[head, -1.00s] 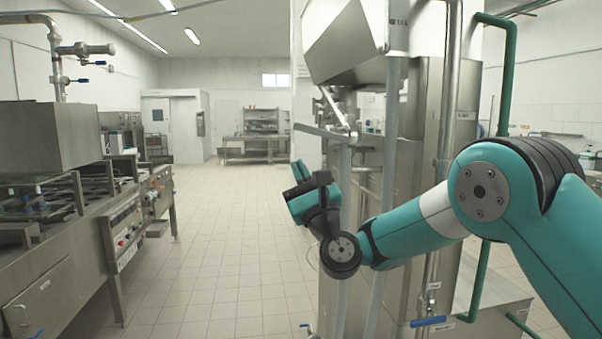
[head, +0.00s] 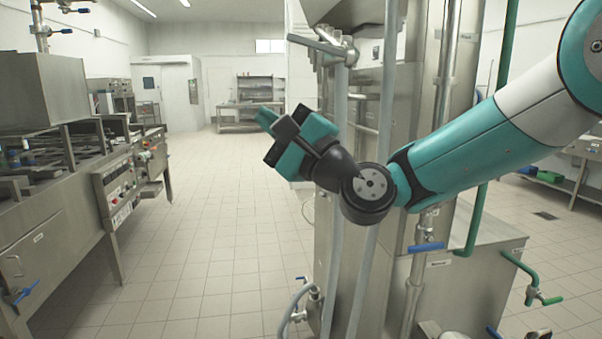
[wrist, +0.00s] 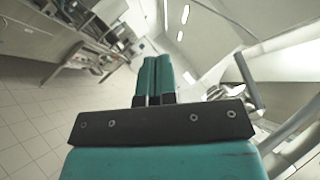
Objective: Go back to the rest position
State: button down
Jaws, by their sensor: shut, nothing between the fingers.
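My gripper (head: 266,115) is in the middle of the head view, at the end of my teal arm, raised in front of the steel machine. In the wrist view its two teal fingers (wrist: 155,78) lie side by side, shut, with nothing between them. The gripper is tilted up and to the left in the head view. It holds nothing and appears apart from the machine.
The tall steel machine (head: 455,285) with pipes and a blue-handled valve (head: 427,247) stands close behind my arm. A steel cooking line (head: 60,220) runs along the left. The tiled floor (head: 200,260) between them is clear. A steel table (head: 237,125) stands far back.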

jog(key=s+d+f+n+g+h, duration=0.6)
jog(key=s+d+f+n, duration=0.3)
jog(key=s, duration=0.4)
jog(key=s+d+f+n+g+h, duration=0.7)
jog(key=s+d+f+n+h, duration=0.2)
jog(key=s+d+f, duration=0.2)
jog(key=shift+s+g, duration=0.3)
jog(key=shift+s, duration=0.65)
